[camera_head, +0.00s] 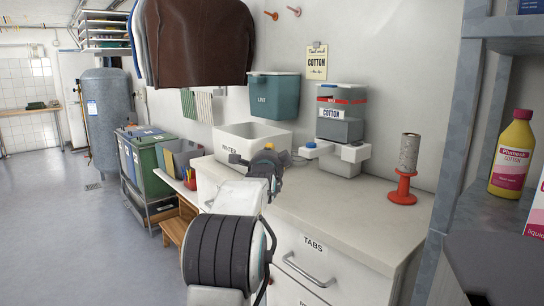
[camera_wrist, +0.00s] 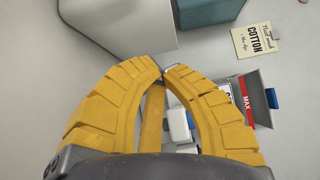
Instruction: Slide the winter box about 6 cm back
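The winter box (camera_head: 262,133) is a white open-topped box with a label on its front, partly hidden by my arm. It stands on the counter against the back wall, below the teal lint bin. In the wrist view the white box (camera_wrist: 130,22) is at the upper left, beyond the fingertips. My gripper (camera_head: 284,158) is just in front of the box's right part in the head view. In the wrist view its yellow fingers (camera_wrist: 165,71) come together at the tips with nothing between them. I cannot tell whether they touch the box.
The teal lint bin (camera_head: 273,97) hangs above the box. A grey and white cotton dispenser (camera_head: 341,125) stands to the right, with a red spool stand (camera_head: 403,187) farther right.

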